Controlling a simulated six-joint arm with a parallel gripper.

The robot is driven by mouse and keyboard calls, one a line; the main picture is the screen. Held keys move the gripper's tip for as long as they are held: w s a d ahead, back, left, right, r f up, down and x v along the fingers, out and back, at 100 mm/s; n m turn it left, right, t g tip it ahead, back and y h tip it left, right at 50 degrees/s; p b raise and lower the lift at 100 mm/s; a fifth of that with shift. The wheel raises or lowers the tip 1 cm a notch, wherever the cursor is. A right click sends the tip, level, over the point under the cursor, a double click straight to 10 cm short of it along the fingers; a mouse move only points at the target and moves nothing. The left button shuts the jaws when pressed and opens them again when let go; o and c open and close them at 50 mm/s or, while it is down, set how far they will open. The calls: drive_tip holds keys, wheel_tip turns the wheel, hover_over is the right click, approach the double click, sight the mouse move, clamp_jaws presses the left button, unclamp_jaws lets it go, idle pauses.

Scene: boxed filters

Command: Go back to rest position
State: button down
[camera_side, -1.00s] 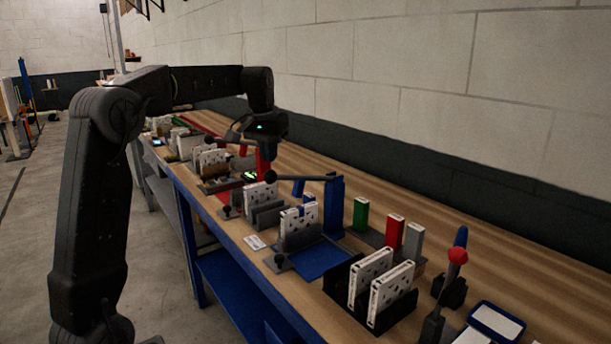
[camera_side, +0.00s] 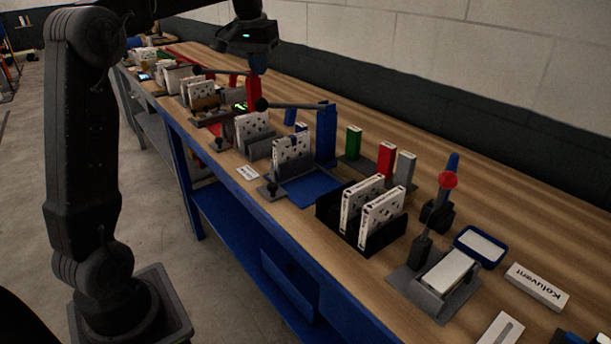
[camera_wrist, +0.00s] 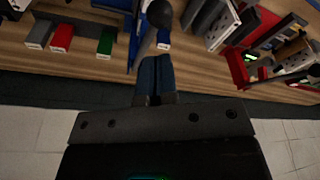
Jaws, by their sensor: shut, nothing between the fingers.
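My gripper (camera_side: 248,38) hangs above the workbench (camera_side: 510,190), near its back half, and is clear of the boxes. Its fingers are hard to make out in the side view. In the wrist view the dark blue fingers of my gripper (camera_wrist: 155,75) are together, with nothing between them. Beyond them is a black ball-ended lever (camera_wrist: 158,14). White filter boxes (camera_side: 384,214) stand in a black holder (camera_side: 328,222), and another box (camera_side: 291,150) stands in a fixture on a blue plate (camera_side: 314,190).
A blue post (camera_side: 326,135) carries a black lever (camera_side: 290,104) below and right of my gripper. Green (camera_side: 354,142), red (camera_side: 386,158) and grey (camera_side: 405,168) blocks stand behind the boxes. Wall behind.

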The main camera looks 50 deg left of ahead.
drive_tip(key=s+d+m+t, duration=0.15)
drive_tip(key=s+d, duration=0.25)
drive_tip(key=d, duration=0.5)
drive_tip(key=s+d+f+m+t, duration=0.1)
drive_tip(key=s+d+f+m, duration=0.1)
drive_tip(key=s+d+f, duration=0.3)
drive_tip(key=s+d+f+m+t+h, duration=0.1)
drive_tip(key=s+d+f+m, duration=0.1)
drive_tip(key=s+d+f, duration=0.4)
drive_tip(key=s+d, duration=0.4)
drive_tip(key=s, duration=0.3)
drive_tip(key=shift+d, duration=0.25)
